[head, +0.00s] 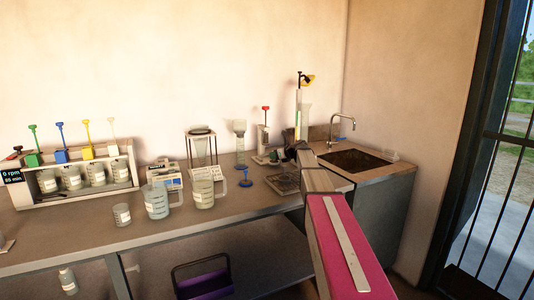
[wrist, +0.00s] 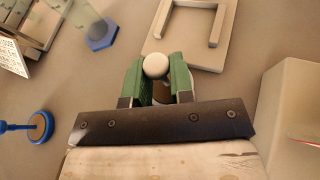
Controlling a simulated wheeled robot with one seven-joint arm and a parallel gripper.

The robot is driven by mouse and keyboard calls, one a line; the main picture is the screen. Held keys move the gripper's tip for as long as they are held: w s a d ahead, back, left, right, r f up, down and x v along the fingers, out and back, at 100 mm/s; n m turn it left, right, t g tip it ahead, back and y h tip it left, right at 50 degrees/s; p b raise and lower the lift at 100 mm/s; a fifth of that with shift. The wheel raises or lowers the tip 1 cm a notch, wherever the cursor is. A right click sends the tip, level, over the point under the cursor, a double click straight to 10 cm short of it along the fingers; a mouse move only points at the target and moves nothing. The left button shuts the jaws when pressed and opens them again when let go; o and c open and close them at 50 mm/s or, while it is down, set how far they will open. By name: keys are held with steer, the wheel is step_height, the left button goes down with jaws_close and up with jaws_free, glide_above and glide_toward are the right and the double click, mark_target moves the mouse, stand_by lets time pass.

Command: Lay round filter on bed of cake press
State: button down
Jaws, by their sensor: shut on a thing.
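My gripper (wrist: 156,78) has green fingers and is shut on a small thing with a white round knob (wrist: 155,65). A brownish part shows below the knob between the fingers; the rest is hidden. In the head view my gripper (head: 291,153) is small and dark, above the right part of the bench. A pale plate with a raised U-shaped frame (wrist: 217,55) lies just beyond the fingertips in the wrist view. I cannot tell whether it is the cake press bed. I cannot make out a round filter for certain.
The bench (head: 160,228) holds a blue-footed cylinder (head: 239,135), a blue tool (head: 246,180), a red-topped device (head: 263,130), jugs (head: 204,190) and a rack (head: 75,185) with beakers. A sink (head: 352,162) is at right. A pale block (wrist: 292,110) stands right of my gripper.

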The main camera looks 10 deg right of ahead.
steer(key=w+a, duration=0.1)
steer(key=w, duration=0.2)
steer(key=w+a, duration=0.1)
steer(key=w, duration=0.2)
steer(key=w+a, duration=0.1)
steer(key=w, duration=0.2)
steer(key=shift+w, duration=0.25)
steer(key=shift+s+f, duration=0.15)
steer(key=shift+f, duration=0.15)
steer(key=shift+f, duration=0.1)
steer(key=c, duration=1)
jaws_free()
steer(key=shift+s+d+r, duration=0.1)
steer(key=shift+s+r, duration=0.05)
steer(key=shift+r, duration=0.05)
steer(key=v, duration=1.1)
steer(key=shift+s+d+r, duration=0.15)
steer(key=shift+s+r, duration=0.05)
steer(key=shift+r, duration=0.05)
